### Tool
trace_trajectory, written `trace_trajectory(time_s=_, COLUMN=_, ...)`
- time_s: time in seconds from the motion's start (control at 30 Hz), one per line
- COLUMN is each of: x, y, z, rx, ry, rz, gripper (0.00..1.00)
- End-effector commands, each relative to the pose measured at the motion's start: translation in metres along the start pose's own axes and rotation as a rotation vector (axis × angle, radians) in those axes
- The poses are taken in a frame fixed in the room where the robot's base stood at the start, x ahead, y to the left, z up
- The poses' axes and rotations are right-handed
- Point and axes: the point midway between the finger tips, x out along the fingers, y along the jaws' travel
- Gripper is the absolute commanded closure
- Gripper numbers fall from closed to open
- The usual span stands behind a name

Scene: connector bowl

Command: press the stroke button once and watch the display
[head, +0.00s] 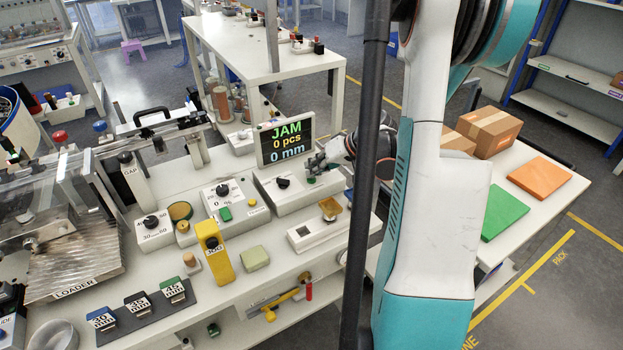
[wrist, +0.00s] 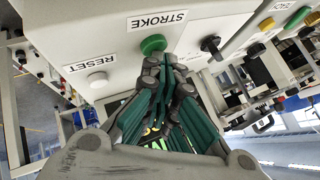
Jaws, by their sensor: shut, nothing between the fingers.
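The stroke button is a green round button (wrist: 153,44) under a STROKE label on a pale control box in the wrist view. My gripper (wrist: 168,68) is shut and empty, with its fingertips right at the button's lower edge; I cannot tell whether they touch it. In the head view my gripper (head: 316,164) is over the right end of the control box (head: 275,200). The display (head: 285,142) stands behind this box and reads JAM in green, 0 pcs in yellow and 0 mm in blue.
A white button (wrist: 97,79) under a RESET label and a black knob (wrist: 211,44) flank the green button. On the bench, a yellow block (head: 214,252) and a white box with a dial (head: 222,196) stand left of the control box.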

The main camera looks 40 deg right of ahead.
Motion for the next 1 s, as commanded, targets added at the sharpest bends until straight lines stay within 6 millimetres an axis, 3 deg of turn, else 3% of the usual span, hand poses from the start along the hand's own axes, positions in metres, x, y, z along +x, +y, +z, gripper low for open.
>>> trace_trajectory(time_s=0.57, x=0.002, y=0.001, z=0.002, rx=0.000, ry=-0.001, rz=0.000, gripper=1.00)
trace_trajectory(time_s=1.0, x=-0.011, y=-0.008, z=-0.008, rx=0.000, ry=0.000, rz=0.000, gripper=1.00)
